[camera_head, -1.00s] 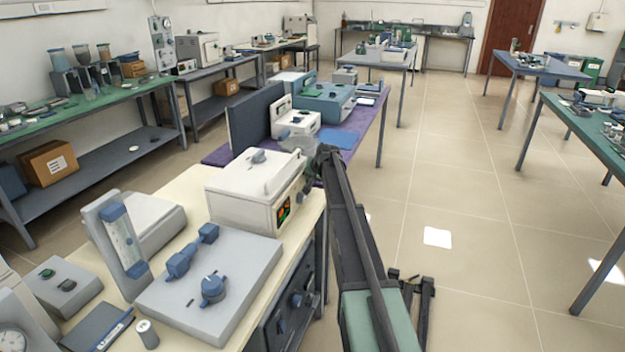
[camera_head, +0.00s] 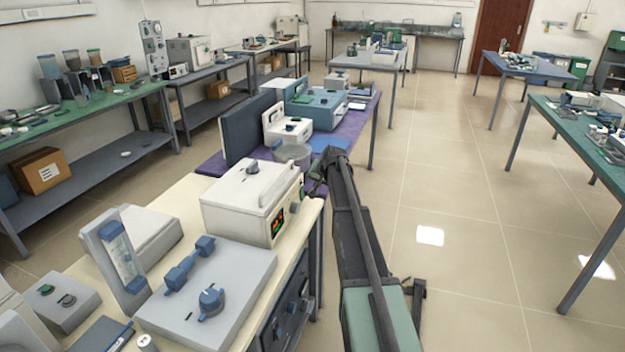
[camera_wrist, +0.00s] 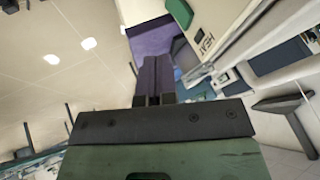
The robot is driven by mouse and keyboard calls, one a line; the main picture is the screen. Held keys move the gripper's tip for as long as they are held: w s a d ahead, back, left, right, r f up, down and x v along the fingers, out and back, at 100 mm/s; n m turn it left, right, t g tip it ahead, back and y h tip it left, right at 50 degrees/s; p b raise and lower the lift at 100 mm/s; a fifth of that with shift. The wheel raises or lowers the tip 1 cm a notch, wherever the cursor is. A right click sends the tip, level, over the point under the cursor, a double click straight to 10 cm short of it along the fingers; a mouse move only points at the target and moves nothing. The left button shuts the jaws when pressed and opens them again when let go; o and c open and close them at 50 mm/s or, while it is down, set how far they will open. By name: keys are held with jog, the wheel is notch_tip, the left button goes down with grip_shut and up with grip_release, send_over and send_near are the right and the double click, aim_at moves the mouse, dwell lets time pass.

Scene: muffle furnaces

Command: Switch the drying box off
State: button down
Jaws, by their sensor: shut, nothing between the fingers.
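The drying box is most likely the white box (camera_head: 245,200) with a knob on its lid and a small red and green lit display on its front, standing on the cream bench. My gripper (camera_head: 318,172) is just right of its front, small and partly hidden by my arm. In the wrist view my gripper (camera_wrist: 153,65) is shut and empty. A white panel marked HEAT (camera_wrist: 208,42) lies right of the fingertips, with a green switch-like part (camera_wrist: 180,12) at the top edge. The fingers appear apart from both.
A grey unit with blue knobs (camera_head: 205,295) stands nearer on the same bench. Behind the box are a glass dish (camera_head: 292,153) and a purple-topped table (camera_head: 345,135) with instruments. The tiled floor (camera_head: 450,190) to the right is clear.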

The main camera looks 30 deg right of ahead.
jog(key=p+v, duration=0.3)
jog(key=v, duration=0.3)
jog(key=shift+w+a+r, duration=0.2)
jog(key=shift+w+a, duration=0.1)
jog(key=s+a+f+n+g, duration=0.1)
jog(key=s+a+n+g, duration=0.2)
jog(key=s+a, duration=1.2)
jog(key=s+a+f+n+g, duration=0.2)
jog(key=s+a+n+g, duration=0.2)
jog(key=s+a, duration=1.2)
jog(key=s, duration=0.5)
jog(key=shift+a+n, duration=0.3)
jog(key=shift+f, duration=0.1)
